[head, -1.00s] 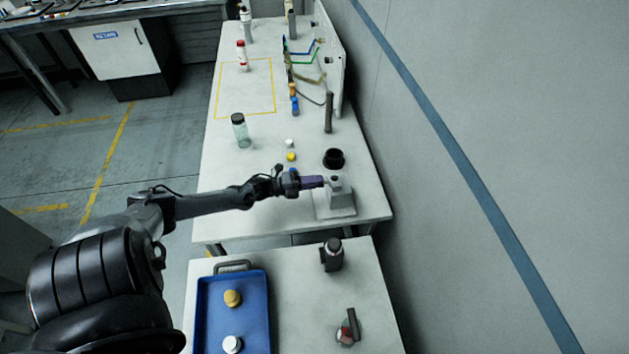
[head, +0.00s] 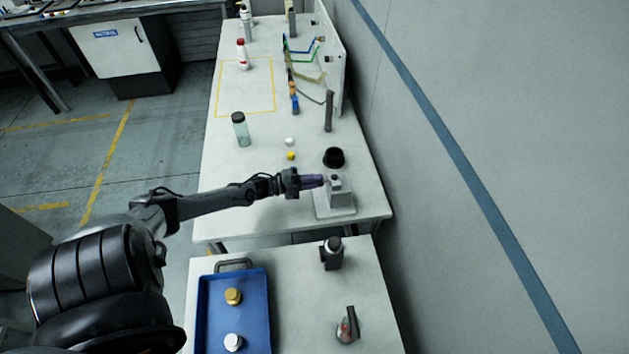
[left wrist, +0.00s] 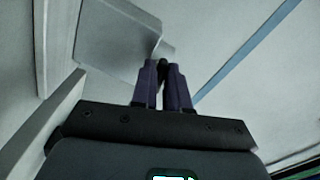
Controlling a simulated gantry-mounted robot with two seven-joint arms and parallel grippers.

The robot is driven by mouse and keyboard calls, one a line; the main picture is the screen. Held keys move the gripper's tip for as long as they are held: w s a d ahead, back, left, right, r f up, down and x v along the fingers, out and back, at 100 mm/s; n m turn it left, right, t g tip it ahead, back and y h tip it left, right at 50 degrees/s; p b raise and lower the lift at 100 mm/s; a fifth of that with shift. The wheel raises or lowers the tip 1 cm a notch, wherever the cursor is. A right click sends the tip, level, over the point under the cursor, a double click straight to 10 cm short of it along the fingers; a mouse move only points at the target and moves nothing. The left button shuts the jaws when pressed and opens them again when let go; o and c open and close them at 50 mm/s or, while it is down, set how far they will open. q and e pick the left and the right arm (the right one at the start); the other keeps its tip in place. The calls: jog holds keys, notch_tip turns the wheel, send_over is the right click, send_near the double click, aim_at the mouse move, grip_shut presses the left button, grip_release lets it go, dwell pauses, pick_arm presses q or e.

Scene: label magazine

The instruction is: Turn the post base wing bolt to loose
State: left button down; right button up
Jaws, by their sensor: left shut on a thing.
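A pale grey post base (head: 335,203) stands near the right front corner of the far table. My left gripper (head: 322,181) reaches it from the left, at the upper part of the base. In the left wrist view its purple fingers (left wrist: 163,75) are shut on a small dark piece (left wrist: 162,66), which I take to be the wing bolt. The fingers hide most of the bolt, so its angle cannot be read. The base also shows behind the fingers in the left wrist view (left wrist: 110,40). My right gripper is not in view.
A black ring-shaped part (head: 333,158) sits just behind the base, and a dark upright post (head: 329,112) stands farther back. A clear jar (head: 241,129) stands left. The wall is to the right.

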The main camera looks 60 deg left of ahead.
pick_arm(q)
jog(key=shift+n, duration=0.6)
dwell(1.0)
jog(key=c, duration=1.2)
grip_release()
jog(key=v, duration=1.1)
jog(key=shift+w, duration=0.1)
